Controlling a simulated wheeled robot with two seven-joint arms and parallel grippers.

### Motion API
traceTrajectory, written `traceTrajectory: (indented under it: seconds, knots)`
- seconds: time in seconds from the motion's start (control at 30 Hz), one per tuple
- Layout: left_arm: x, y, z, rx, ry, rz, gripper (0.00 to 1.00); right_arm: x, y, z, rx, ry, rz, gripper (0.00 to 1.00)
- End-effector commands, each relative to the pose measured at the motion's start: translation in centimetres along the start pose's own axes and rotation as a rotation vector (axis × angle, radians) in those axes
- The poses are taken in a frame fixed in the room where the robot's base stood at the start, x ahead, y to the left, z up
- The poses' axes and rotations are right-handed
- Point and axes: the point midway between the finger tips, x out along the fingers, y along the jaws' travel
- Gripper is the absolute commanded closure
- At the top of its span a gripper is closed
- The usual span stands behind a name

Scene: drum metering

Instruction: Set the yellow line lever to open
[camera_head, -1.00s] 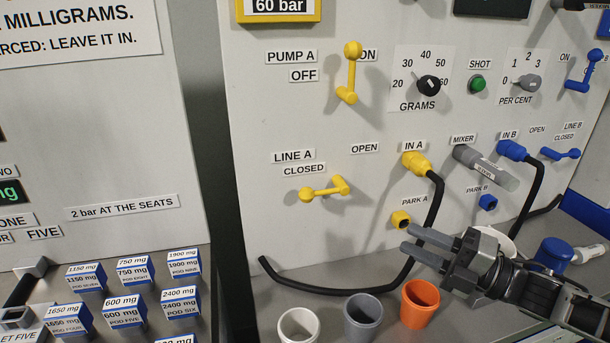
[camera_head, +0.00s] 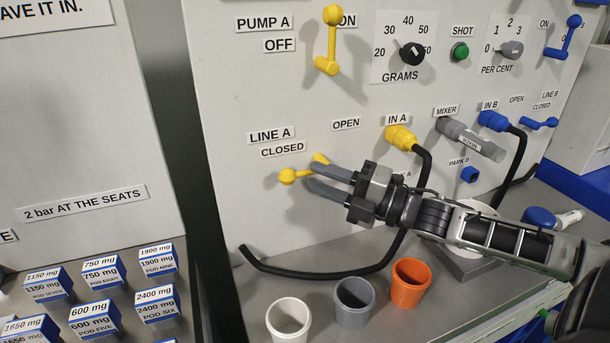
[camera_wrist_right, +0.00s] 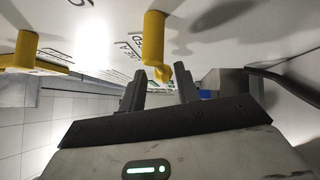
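The yellow LINE A lever (camera_head: 288,176) is on the upright panel, its knob end pointing left under the CLOSED label (camera_head: 283,149). The OPEN label (camera_head: 346,123) is up and to the right. My right gripper (camera_head: 311,178) is open, its fingers pointing left just at the lever and partly covering its pivot end. In the right wrist view, a yellow lever part (camera_wrist_right: 153,42) stands just ahead of the gap between the two spread fingers (camera_wrist_right: 160,86); contact cannot be told. My left gripper is not in view.
The yellow PUMP A lever (camera_head: 330,40) is above. The yellow IN A plug (camera_head: 399,137) with a black hose is at right, near my arm. White (camera_head: 289,318), grey (camera_head: 356,303) and orange (camera_head: 410,282) cups stand below. Pod boxes (camera_head: 100,270) are at lower left.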

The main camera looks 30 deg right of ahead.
Motion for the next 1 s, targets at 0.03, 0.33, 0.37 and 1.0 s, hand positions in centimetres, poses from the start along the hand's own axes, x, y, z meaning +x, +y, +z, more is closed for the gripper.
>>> traceTrajectory:
  seconds: [0.03,0.33,0.37,1.0]
  knots:
    - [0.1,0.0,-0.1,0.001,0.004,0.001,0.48,0.8,0.2,0.1,-0.004,0.001,0.005,0.68]
    - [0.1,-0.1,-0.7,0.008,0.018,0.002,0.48,3.4,0.1,0.1,-0.002,-0.001,0.002,0.68]
    - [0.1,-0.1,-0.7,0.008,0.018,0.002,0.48,3.5,0.1,0.1,-0.002,-0.001,0.001,0.68]
    - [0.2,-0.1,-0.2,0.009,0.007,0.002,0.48,3.9,0.0,0.0,-0.001,0.001,-0.001,1.0]
